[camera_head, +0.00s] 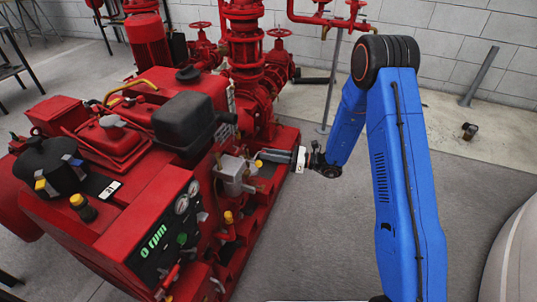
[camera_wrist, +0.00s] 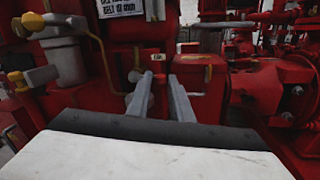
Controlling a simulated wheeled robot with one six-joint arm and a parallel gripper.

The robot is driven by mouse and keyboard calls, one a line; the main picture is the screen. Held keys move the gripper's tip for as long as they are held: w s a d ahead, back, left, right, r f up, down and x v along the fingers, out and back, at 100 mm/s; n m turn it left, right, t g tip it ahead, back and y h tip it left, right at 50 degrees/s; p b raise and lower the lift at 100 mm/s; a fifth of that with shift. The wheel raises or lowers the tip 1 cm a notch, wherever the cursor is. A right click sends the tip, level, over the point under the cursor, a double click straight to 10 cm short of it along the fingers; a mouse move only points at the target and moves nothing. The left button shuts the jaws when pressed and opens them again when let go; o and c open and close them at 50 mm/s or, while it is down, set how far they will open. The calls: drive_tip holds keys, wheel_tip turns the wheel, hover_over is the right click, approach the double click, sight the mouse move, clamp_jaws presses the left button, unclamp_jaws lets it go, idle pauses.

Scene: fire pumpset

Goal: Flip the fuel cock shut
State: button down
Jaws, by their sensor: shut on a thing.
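My gripper (camera_head: 264,155) reaches in from the right to the side of the red pump engine (camera_head: 150,180) in the head view. In the wrist view its two grey fingers (camera_wrist: 160,79) point forward with a narrow gap between them. A small red piece, seemingly the fuel cock's handle (camera_wrist: 160,77), shows between the fingertips, and the gripper is shut on it. A small pale label (camera_wrist: 158,57) sits just above it. The cock's body is mostly hidden, and its handle angle cannot be told. In the head view the fingers and engine parts hide the cock.
A grey filter-like part (camera_wrist: 62,58) with yellow fittings stands left of the fingers. Red pipework (camera_wrist: 290,95) is on the right. The control panel (camera_head: 165,235) reads 0 rpm. The floor (camera_head: 310,230) right of the engine is clear.

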drive_tip(key=c, duration=1.6)
unclamp_jaws()
drive_tip(key=shift+d, duration=0.1)
drive_tip(key=s+d, duration=0.1)
drive_tip(key=d, duration=0.4)
drive_tip(key=s+d, duration=0.1)
drive_tip(key=d, duration=0.5)
drive_tip(key=d+f, duration=0.1)
drive_tip(key=d, duration=0.5)
drive_tip(key=shift+s, duration=0.4)
